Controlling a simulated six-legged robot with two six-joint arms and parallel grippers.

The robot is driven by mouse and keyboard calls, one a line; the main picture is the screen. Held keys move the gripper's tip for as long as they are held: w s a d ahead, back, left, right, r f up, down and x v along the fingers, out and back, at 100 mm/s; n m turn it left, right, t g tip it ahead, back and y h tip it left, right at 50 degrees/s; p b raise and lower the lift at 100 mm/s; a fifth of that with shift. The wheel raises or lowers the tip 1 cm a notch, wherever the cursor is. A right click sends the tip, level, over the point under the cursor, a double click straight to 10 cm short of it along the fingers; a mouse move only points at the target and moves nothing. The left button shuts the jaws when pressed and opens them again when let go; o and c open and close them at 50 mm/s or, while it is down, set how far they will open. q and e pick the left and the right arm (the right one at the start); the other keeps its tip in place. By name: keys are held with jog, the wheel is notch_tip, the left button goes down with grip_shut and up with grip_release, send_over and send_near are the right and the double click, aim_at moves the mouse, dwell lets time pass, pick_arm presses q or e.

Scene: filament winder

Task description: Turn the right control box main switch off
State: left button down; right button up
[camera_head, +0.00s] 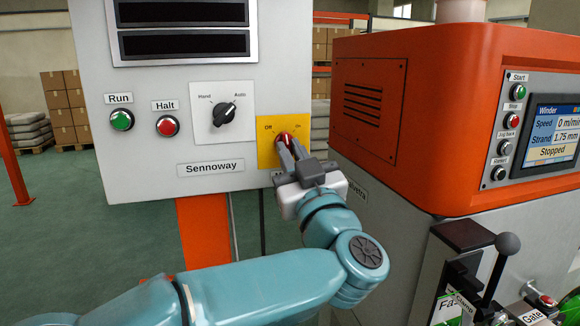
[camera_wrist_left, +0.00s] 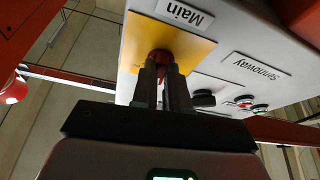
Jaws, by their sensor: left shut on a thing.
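The main switch (camera_head: 286,137) is a red knob on a yellow plate (camera_head: 266,160) marked Off at left and On at right, low on the right of the grey control box (camera_head: 150,75). My left gripper (camera_head: 291,147) is shut on the red knob. In the left wrist view the knob (camera_wrist_left: 160,56) shows between the fingers, below the Main label (camera_wrist_left: 184,13) on the box. The fingers cover much of the knob, so I cannot tell exactly where it points. My right gripper is not in view.
The same box carries a green Run button (camera_head: 122,120), a red Halt button (camera_head: 167,126) and a black Hand/Auto selector (camera_head: 224,114). An orange winder machine (camera_head: 450,100) with a screen stands close at right. A black-knobbed lever (camera_head: 507,245) stands at lower right.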

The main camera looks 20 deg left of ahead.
pick_arm(q)
jog(key=n, duration=0.2)
jog(key=n+g+y, duration=0.1)
jog(key=n, duration=0.1)
jog(key=shift+d+r+g+y+b, duration=0.1)
jog(key=shift+r+g+y+b, duration=0.05)
jog(key=shift+g+y+b, duration=0.2)
jog(key=shift+w+d+r+n+g+y, duration=0.1)
jog(key=shift+n+g, duration=0.3)
jog(key=shift+n, duration=0.6)
jog(key=shift+s+a+r+n+g+y, duration=0.15)
jog(key=shift+n+g, duration=0.2)
jog(key=shift+n, duration=0.65)
jog(key=shift+w+d+f+n+g+y, duration=0.15)
jog(key=shift+n+g, duration=0.25)
jog(key=shift+n, duration=0.6)
jog(key=shift+r, duration=0.1)
jog(key=c, duration=1.1)
grip_release()
jog(key=shift+c, duration=0.2)
jog(key=shift+w, duration=0.1)
jog(key=shift+f, duration=0.2)
